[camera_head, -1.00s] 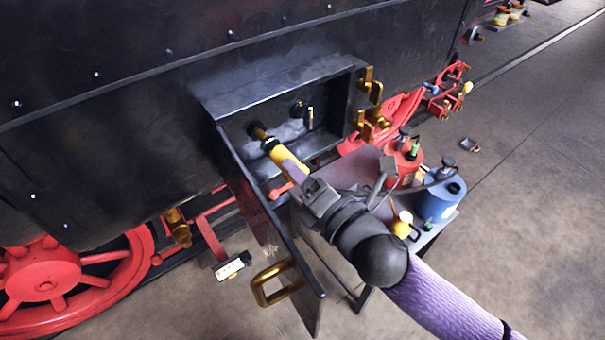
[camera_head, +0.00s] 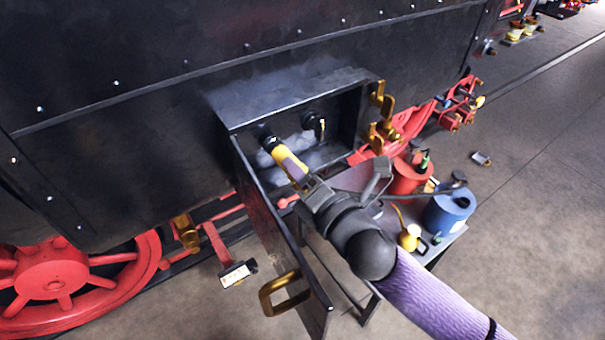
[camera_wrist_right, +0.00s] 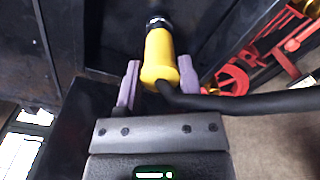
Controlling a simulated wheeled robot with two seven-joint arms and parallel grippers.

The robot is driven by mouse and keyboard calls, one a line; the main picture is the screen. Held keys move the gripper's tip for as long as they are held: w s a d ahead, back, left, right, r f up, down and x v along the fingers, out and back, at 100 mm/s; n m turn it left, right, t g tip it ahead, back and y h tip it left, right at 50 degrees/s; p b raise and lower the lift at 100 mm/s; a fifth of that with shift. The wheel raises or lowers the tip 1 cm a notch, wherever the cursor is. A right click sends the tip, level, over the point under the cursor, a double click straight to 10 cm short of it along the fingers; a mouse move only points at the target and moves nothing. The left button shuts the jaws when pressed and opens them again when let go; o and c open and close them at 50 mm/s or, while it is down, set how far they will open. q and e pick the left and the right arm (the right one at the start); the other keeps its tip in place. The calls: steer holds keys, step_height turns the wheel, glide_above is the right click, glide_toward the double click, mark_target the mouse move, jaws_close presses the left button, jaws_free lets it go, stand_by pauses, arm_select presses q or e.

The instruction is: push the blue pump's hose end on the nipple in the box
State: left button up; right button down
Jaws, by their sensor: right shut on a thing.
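The open dark box (camera_head: 350,117) is on the side of the black engine. My right gripper (camera_head: 300,179) reaches into its opening and is shut on the yellow hose end (camera_head: 287,160). In the right wrist view, the yellow hose end (camera_wrist_right: 160,58) sits between my two purple fingers (camera_wrist_right: 159,85), its black front pointing away. The hose end's dark front meets the left fitting in the box (camera_head: 266,138); the nipple is mostly hidden, and I cannot tell how far on it is. A second fitting (camera_head: 314,121) is to its right. The blue pump (camera_head: 447,209) stands on a small table.
The box's door (camera_head: 275,225) hangs open with a brass handle (camera_head: 284,293), left of my forearm. A red can (camera_head: 408,176) and a small yellow oiler (camera_head: 410,238) stand near the pump. The black hose (camera_wrist_right: 250,103) runs right. Red wheels (camera_head: 52,280) are at lower left.

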steer(key=shift+c, duration=0.7)
jaws_free()
